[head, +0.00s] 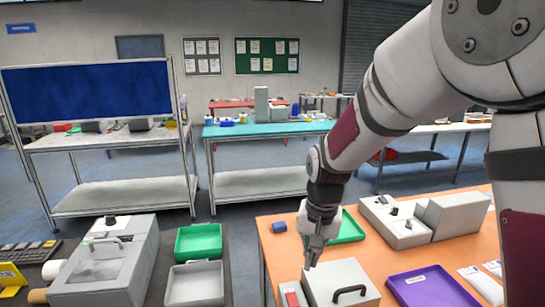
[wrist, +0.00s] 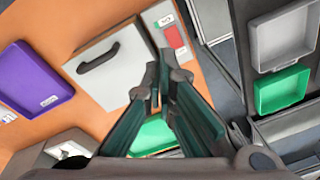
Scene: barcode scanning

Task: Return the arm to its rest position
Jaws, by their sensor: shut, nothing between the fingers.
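My gripper (head: 308,264) points down over the orange table (head: 280,254), above the back left edge of a grey box (head: 338,278) with a black handle. In the wrist view its fingertips (wrist: 163,78) are together with nothing between them. The grey box with its black handle also shows in the wrist view (wrist: 110,72), left of the fingers. A small white holder with a red patch (head: 291,293) stands beside the box and shows in the wrist view (wrist: 174,38). My arm reaches in from the upper right of the head view.
A green tray (head: 350,227) lies behind my gripper, partly hidden by it. A blue cylinder (head: 279,227) stands left. A purple tray (head: 432,289) and a grey device (head: 458,216) are to the right. A dark side table at left holds a green tray (head: 198,241) and a grey tray (head: 194,284).

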